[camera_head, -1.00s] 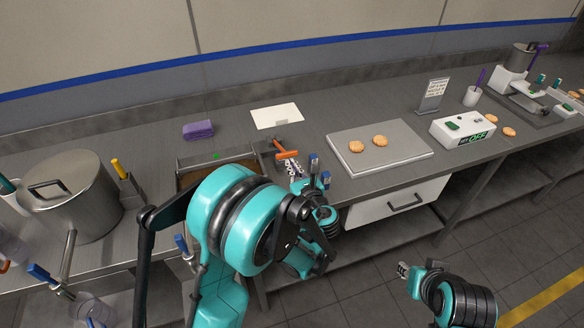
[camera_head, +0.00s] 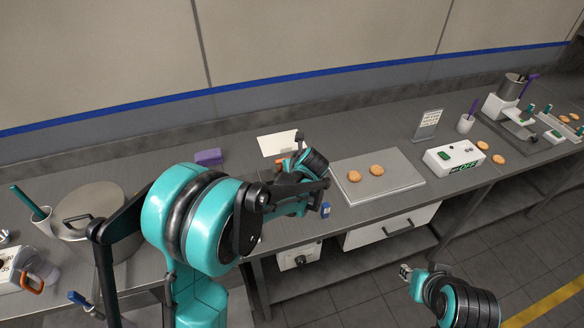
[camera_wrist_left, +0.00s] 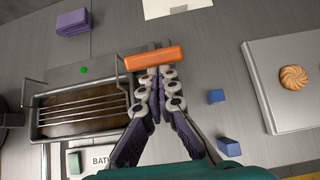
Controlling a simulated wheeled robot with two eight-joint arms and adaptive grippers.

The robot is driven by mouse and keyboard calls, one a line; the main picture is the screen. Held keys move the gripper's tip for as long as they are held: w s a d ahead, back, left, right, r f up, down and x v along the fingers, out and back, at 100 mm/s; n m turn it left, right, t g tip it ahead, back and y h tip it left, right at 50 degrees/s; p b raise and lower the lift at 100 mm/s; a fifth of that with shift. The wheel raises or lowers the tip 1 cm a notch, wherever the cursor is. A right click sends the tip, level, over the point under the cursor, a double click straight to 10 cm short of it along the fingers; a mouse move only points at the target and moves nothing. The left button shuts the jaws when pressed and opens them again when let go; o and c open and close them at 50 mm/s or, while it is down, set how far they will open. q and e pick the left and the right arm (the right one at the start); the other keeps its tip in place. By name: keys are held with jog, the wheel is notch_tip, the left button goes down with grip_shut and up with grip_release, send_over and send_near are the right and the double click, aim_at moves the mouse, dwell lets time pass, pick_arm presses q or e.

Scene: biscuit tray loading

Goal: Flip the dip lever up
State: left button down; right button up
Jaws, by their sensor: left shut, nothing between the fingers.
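The dip lever's orange handle (camera_wrist_left: 155,57) lies nearly level across the wrist view, beside the dipping bath (camera_wrist_left: 38,125). A small orange part of the handle (camera_head: 280,164) shows in the head view. My left gripper (camera_wrist_left: 158,74) is shut and empty, with its fingertips right at the handle's near edge; I cannot tell whether they touch. The bath holds brown liquid under a wire rack (camera_wrist_left: 85,108). In the head view my own arm hides the bath and the left fingertips. My right gripper (camera_head: 404,271) is far from the lever, too small to read.
A purple block (camera_head: 209,157) and a white sheet (camera_head: 275,145) lie behind the bath. A pale tray (camera_head: 400,185) with two biscuits is at the right. Two blue pieces (camera_wrist_left: 216,96) (camera_wrist_left: 229,146) lie near the gripper. A lidded pot (camera_head: 100,200) stands left.

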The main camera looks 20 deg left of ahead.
pick_arm(q)
jog(key=w+a+r+g+p, duration=0.1)
jog(key=w, duration=0.1)
jog(key=w+a+r+g+h+p, duration=0.1)
jog(key=w, duration=0.1)
jog(key=w+a+r+g+h+p, duration=0.1)
jog(key=w+a, duration=0.1)
jog(key=shift+w+a+r, duration=0.1)
jog(key=shift+w+r, duration=0.05)
jog(key=shift+r, duration=0.2)
jog(key=shift+w+a+r, duration=0.25)
jog(key=shift+w+a, duration=0.15)
jog(key=shift+w, duration=0.15)
jog(key=shift+w+a+r, duration=0.2)
jog(key=shift+w+a, duration=0.15)
jog(key=shift+w, duration=0.2)
